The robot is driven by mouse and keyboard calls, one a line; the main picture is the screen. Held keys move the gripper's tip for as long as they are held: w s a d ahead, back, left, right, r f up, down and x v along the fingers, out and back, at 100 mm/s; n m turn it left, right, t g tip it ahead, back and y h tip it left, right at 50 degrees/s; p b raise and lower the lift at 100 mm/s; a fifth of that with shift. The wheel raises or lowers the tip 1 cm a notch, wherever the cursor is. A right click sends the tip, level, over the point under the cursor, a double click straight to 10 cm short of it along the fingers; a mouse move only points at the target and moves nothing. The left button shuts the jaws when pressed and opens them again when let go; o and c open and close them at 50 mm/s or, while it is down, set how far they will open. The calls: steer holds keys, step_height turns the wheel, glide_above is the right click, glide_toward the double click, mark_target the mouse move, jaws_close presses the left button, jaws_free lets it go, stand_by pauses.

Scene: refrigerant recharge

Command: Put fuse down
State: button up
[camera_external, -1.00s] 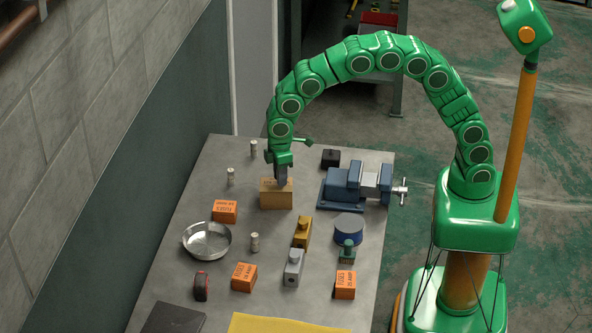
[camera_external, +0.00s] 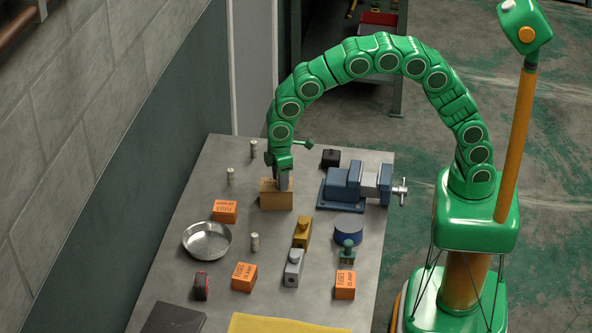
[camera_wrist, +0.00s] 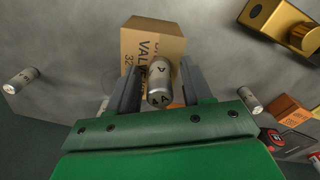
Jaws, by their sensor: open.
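A small silver cylindrical fuse (camera_wrist: 158,84) stands between the fingers of my gripper (camera_wrist: 157,85) in the wrist view. The fingers are spread, with a gap beside the fuse. Behind the fuse is a brown cardboard box marked "VALVE" (camera_wrist: 145,42). In the external view my gripper (camera_external: 283,182) points down at this box (camera_external: 275,201), and the fuse there is hidden. I cannot tell whether the fuse rests on the box.
A blue vise (camera_external: 350,185) is right of the box. An orange fuse box (camera_external: 225,211) and a round metal dish (camera_external: 207,240) are at the front left. A yellow block (camera_external: 302,232) and a grey block (camera_external: 293,268) stand nearer the camera. Bare table (camera_external: 205,165) lies at the back left.

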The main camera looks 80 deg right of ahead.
step_height(320, 180, up, 12)
steer(key=shift+r, duration=0.1)
steer(key=s+d+r+m, duration=0.1)
steer(key=s+d, duration=0.4)
steer(key=s, duration=0.5)
steer(key=s+d+r+m+g, duration=0.1)
steer(key=s+d+r+m, duration=0.1)
steer(key=s+d, duration=0.6)
steer(key=s+d+r+m, duration=0.1)
steer(key=s+d, duration=0.2)
steer(key=s, duration=1)
steer(key=s+d+f+m, duration=0.2)
steer(key=s+f, duration=0.1)
steer(key=s, duration=0.9)
steer(key=shift+s+g, duration=0.2)
steer(key=shift+g, duration=0.2)
steer(key=shift+o, duration=0.4)
steer(key=shift+d, duration=0.1)
steer(key=shift+w+r, duration=0.1)
steer(key=shift+w, duration=0.05)
